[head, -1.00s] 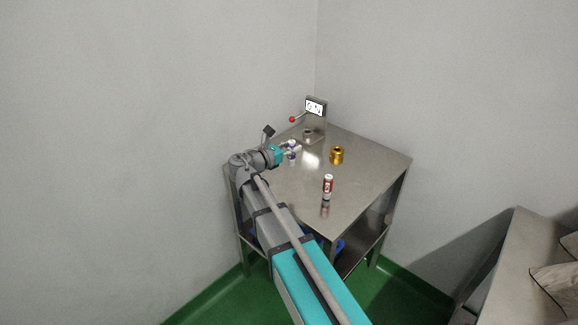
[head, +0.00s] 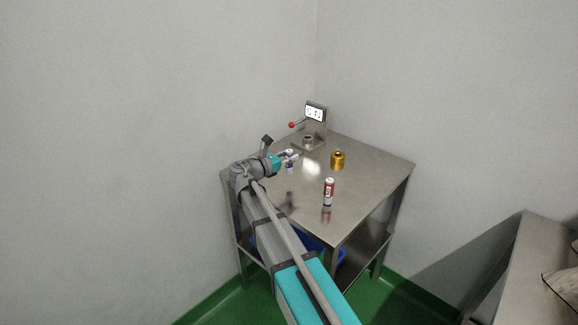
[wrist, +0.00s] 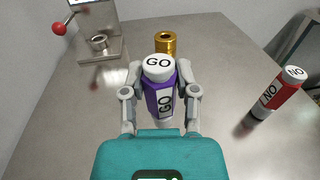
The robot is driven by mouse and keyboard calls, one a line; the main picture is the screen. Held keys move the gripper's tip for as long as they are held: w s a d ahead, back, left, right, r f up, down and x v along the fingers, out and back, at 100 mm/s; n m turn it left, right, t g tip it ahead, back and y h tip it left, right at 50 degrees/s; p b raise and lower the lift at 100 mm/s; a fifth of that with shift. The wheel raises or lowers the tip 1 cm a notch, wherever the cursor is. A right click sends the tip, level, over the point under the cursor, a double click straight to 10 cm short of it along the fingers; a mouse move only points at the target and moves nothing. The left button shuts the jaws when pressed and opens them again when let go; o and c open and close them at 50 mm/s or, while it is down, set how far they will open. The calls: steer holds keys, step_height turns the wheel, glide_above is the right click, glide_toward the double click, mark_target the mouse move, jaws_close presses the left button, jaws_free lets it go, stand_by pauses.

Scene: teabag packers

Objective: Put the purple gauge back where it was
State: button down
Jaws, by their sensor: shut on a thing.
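The purple gauge (wrist: 158,101) has white ends and bands marked GO. My gripper (wrist: 160,92) is shut on it, one finger on each side, as the wrist view shows. In the head view the gauge (head: 289,159) is small and partly covered by my gripper (head: 289,158), over the left part of the steel table (head: 367,176). A dark patch on the tabletop lies well below it, so it appears held above the surface.
A red gauge marked NO GO (wrist: 274,96) stands upright to the right. A brass cylinder (wrist: 166,42) stands beyond my gripper. The table's front right is clear.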

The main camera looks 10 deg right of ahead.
mark_target(288, 164)
steer(key=shift+f, duration=0.1)
steer(key=shift+w+f+b, duration=0.45)
steer(key=shift+f+b, duration=0.1)
steer(key=shift+b, duration=0.1)
steer(key=shift+d+f+b, duration=0.1)
steer(key=shift+f+b, duration=1.25)
steer(key=shift+f, duration=0.05)
steer(key=shift+f, duration=0.1)
steer(key=shift+c, duration=1.8)
jaws_free()
steer(key=shift+s+r, duration=0.1)
steer(key=shift+r, duration=0.1)
steer(key=v, duration=1.2)
